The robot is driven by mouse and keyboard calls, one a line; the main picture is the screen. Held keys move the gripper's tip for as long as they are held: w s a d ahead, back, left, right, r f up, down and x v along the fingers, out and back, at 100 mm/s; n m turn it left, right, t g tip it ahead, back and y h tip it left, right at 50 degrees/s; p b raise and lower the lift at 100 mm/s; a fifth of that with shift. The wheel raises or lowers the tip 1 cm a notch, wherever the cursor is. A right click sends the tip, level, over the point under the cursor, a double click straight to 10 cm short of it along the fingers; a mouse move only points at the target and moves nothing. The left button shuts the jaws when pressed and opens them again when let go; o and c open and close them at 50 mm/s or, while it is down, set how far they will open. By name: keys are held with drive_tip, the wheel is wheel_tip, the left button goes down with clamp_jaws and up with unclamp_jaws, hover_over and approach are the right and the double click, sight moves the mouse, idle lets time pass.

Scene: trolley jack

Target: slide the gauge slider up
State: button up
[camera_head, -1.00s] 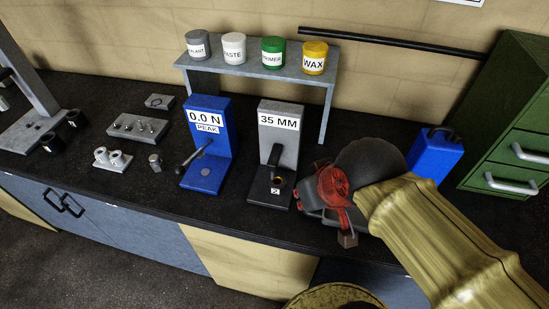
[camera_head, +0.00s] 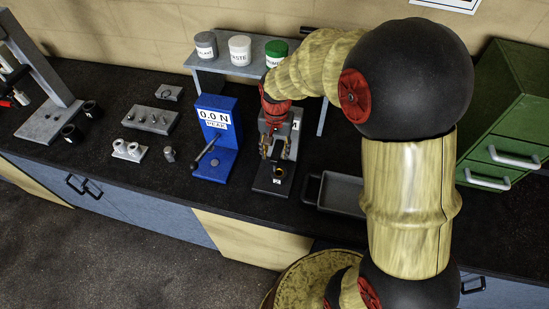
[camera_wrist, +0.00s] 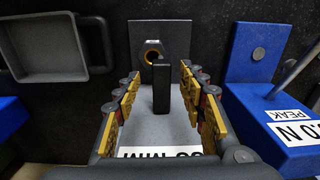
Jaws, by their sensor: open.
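The gauge is a grey upright plate on a dark base (camera_head: 268,186), standing right of the blue gauge; my arm covers most of its upright and label. Its slider looks like the black bar (camera_wrist: 161,85) standing out from the grey plate (camera_wrist: 160,130) in the wrist view. My gripper (camera_head: 279,146) is open in front of the upright. In the wrist view its fingers (camera_wrist: 160,78) stand on both sides of the black bar, with gaps on each side. A brass-lined ring (camera_wrist: 153,52) sits beyond the bar. The label appears upside down and partly cut off.
The blue gauge (camera_head: 217,140), reading 0.0 N with a lever, stands close on the left; it also shows in the wrist view (camera_wrist: 270,120). A grey tray (camera_head: 341,192) lies to the right. A shelf (camera_head: 216,66) with pots stands behind. A green drawer cabinet (camera_head: 505,120) is at right.

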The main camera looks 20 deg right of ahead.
sight(274, 171)
drive_tip(key=shift+w+f, duration=0.3)
drive_tip(key=shift+f, duration=4.45)
clamp_jaws()
drive_tip(key=shift+r, duration=0.15)
